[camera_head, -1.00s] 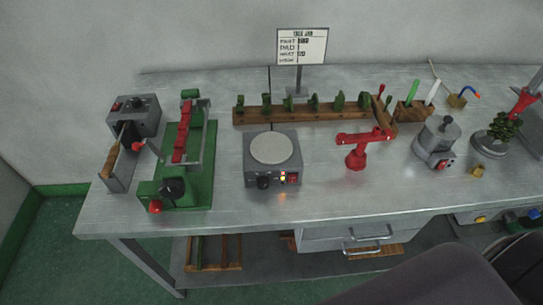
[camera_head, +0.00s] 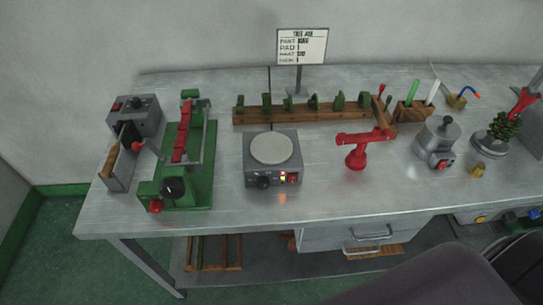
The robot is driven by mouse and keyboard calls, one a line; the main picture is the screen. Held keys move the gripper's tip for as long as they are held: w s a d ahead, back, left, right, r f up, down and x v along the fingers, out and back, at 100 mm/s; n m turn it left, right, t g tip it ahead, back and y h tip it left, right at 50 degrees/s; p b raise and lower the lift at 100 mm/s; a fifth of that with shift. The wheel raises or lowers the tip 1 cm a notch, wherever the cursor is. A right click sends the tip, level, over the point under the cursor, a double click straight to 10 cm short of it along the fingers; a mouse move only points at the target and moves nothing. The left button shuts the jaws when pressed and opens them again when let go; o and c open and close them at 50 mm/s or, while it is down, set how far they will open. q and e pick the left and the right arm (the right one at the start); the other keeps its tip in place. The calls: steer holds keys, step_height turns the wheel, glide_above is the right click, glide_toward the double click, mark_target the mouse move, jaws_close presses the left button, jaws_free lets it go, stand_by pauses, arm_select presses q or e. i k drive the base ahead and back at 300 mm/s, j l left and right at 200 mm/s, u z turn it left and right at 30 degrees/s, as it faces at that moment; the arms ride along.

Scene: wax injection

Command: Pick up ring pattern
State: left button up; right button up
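Several small green patterns (camera_head: 339,101) stand upright in a row along a long wooden rack (camera_head: 300,115) at the back middle of the bench. They look like the ring patterns, but they are too small to make out each shape. Neither of my grippers is in the head view, so I cannot see any gripper near the rack. A dark grey rounded shape covers the bottom right corner.
The metal bench (camera_head: 225,200) also holds a green clamp-like device (camera_head: 200,165), a grey hot plate (camera_head: 271,150), a red stand (camera_head: 357,155), a grey pot (camera_head: 438,140) and a green tree (camera_head: 504,127). A sign (camera_head: 302,46) stands behind the rack. The front strip is clear.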

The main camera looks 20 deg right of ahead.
mark_target(364, 98)
steer(key=z, duration=1.3)
steer(key=i+l+u, duration=0.1)
steer(key=l+u, duration=1.15)
